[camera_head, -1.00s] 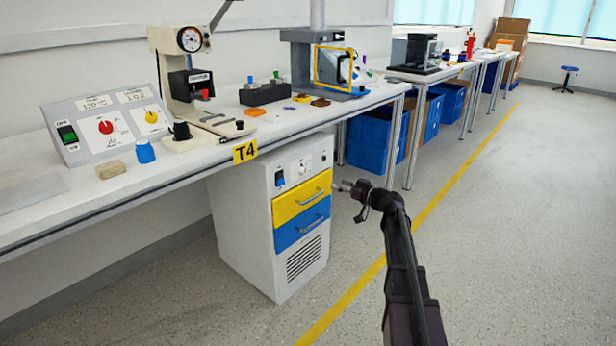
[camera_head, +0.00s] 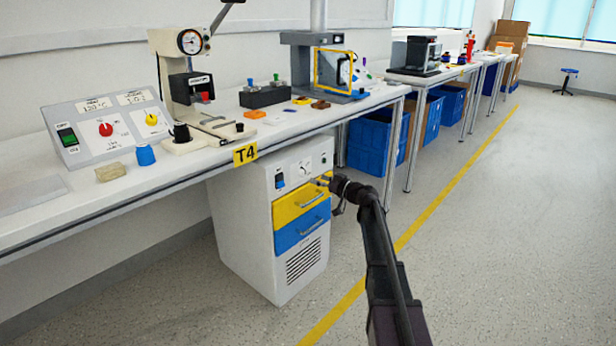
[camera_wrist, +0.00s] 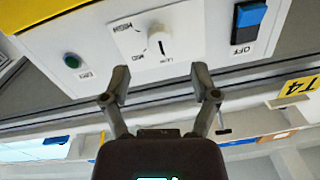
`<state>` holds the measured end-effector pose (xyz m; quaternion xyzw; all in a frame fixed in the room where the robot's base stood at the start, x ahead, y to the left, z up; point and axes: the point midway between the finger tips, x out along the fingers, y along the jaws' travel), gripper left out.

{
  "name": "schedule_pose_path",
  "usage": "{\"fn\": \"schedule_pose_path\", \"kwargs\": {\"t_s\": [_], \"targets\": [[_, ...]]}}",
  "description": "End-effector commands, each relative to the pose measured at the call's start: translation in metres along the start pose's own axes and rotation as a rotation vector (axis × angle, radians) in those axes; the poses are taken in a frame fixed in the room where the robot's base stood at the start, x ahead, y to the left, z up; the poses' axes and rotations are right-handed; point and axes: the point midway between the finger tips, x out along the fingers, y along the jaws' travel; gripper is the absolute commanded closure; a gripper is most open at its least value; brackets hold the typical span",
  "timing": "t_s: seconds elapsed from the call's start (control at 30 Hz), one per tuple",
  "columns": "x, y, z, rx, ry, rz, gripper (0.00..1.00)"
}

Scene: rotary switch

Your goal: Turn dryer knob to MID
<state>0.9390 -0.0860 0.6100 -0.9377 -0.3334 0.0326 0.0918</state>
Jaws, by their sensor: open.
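The white dryer knob (camera_wrist: 158,36) sits on a white dial plate on the front of the white dryer cabinet (camera_head: 245,215). The wrist view shows it upside down, with labels that read HIGH, MID and LOW. Its dark mark points down in that view, between MID and LOW. The knob also shows small in the head view (camera_head: 303,168). My gripper (camera_wrist: 162,85) is open and empty, its fingertips apart from the knob and to either side of its line. In the head view my gripper (camera_head: 322,180) is close to the cabinet's front.
A blue switch marked OFF (camera_wrist: 250,15) and a green button (camera_wrist: 72,61) flank the dial. Below it are a yellow drawer (camera_head: 290,205) and a blue drawer (camera_head: 290,236) with handles. The bench edge with the T4 label (camera_head: 245,153) overhangs the cabinet.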

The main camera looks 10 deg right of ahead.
Motion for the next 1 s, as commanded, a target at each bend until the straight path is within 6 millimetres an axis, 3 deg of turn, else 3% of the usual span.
{"fn": "schedule_pose_path", "kwargs": {"t_s": [0.1, 0.33, 0.83, 1.0], "targets": [[0.020, 0.002, 0.000, 0.000, 0.000, 0.000, 0.22], [0.044, 0.001, 0.000, 0.000, 0.000, 0.000, 0.22], [0.052, 0.000, 0.000, 0.000, 0.000, 0.001, 0.22], [0.052, 0.000, 0.000, 0.000, 0.000, 0.001, 0.73]]}}
